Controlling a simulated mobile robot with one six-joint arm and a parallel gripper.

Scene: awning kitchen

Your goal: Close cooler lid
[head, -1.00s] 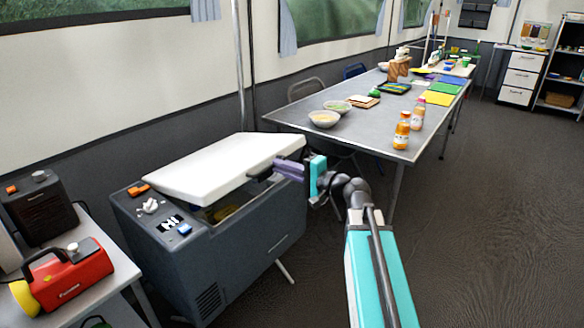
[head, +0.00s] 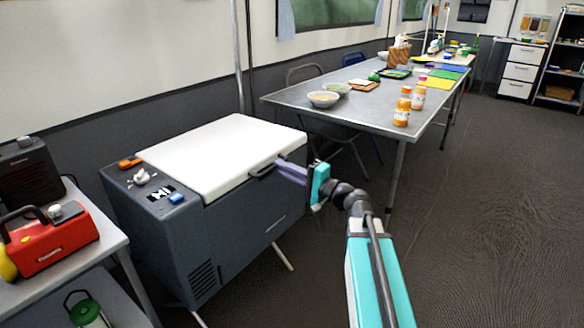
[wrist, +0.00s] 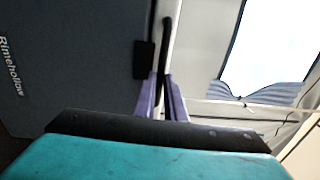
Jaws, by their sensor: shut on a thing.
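The cooler (head: 215,240) is a dark grey box on legs at the left centre of the head view. Its white lid (head: 215,155) lies down flat over the top, and no opening shows along its front edge. A black handle (head: 263,170) sits on the lid's front edge. My gripper (head: 280,170) reaches it from the right, its purple fingers shut on the handle. In the wrist view the fingers (wrist: 160,97) close around the black handle (wrist: 166,45), beside the cooler's dark side (wrist: 70,60).
A grey table (head: 350,108) with bowls (head: 323,98) and orange bottles (head: 402,110) stands behind to the right. A side table (head: 60,262) at the left holds a red device (head: 50,238). The floor (head: 470,230) at the right is clear.

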